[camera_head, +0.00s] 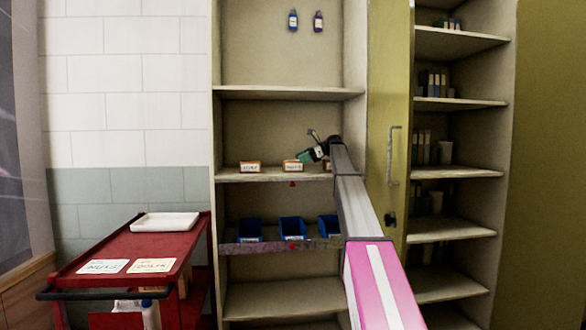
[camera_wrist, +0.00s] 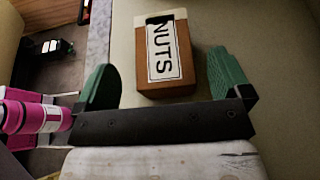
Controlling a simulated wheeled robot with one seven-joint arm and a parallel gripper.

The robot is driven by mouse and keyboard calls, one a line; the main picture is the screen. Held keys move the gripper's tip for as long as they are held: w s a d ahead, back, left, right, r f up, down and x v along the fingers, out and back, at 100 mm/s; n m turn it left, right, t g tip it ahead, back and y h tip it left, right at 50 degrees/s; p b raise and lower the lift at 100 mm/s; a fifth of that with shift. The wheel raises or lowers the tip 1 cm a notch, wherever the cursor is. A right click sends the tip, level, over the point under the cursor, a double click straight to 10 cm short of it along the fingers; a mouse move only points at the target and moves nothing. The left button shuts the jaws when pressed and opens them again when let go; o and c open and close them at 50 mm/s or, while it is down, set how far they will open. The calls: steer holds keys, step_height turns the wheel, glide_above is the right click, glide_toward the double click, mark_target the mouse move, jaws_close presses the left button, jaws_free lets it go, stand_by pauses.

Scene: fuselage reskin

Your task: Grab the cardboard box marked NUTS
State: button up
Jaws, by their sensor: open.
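The NUTS box (camera_wrist: 165,87) is a small brown cardboard box with a white label in black letters, on a pale shelf in the wrist view. My gripper (camera_wrist: 163,62) is open, its green fingers on either side of the box. The right finger is closer to the box than the left; gaps show on both sides. That label is too small to read there.
Another labelled box (camera_head: 249,166) stands to the left on the same shelf. Blue bins (camera_head: 291,229) fill the shelf below. The open yellow-green door (camera_head: 388,130) stands right of my arm. A red cart (camera_head: 130,250) with a white tray (camera_head: 165,222) and two cards is at left.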

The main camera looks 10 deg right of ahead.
mark_target(293, 166)
steer(key=x, duration=0.4)
steer(key=shift+w, duration=0.15)
steer(key=c, duration=1.3)
steer(key=shift+r, duration=0.1)
